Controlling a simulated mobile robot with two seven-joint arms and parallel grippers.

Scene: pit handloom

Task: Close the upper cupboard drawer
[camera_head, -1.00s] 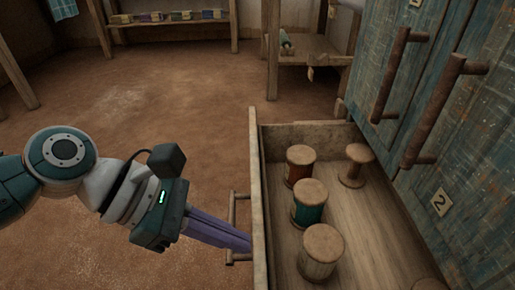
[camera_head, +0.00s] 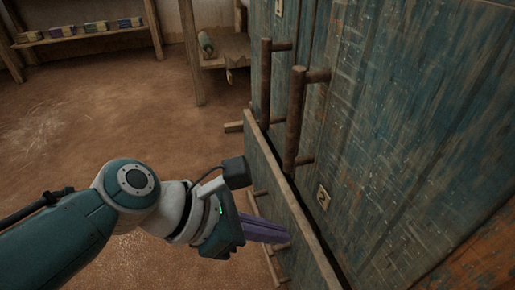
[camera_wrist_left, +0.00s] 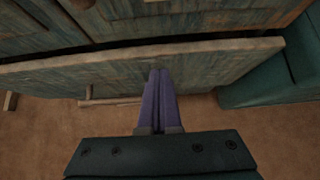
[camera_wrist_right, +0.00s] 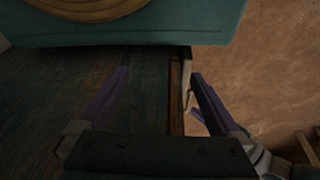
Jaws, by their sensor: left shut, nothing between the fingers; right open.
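The upper cupboard drawer (camera_head: 278,183) is nearly in the cupboard (camera_head: 400,130). A narrow dark gap shows between its front and the cupboard, and its inside is hidden. My left gripper (camera_head: 286,232) is shut and empty, its purple fingers pointing at the drawer front. In the left wrist view its fingertips (camera_wrist_left: 160,72) meet the drawer front (camera_wrist_left: 215,72) near the wooden handle (camera_wrist_left: 110,102); I cannot tell whether they touch. My right gripper (camera_wrist_right: 160,74) is open and empty in its own wrist view, and out of the head view.
Two upright wooden door handles (camera_head: 296,115) stand out from the cupboard above the drawer. A shelf with several coloured blocks (camera_head: 95,27) and a wooden stand (camera_head: 225,50) are at the back. The earth floor (camera_head: 100,110) on the left is clear.

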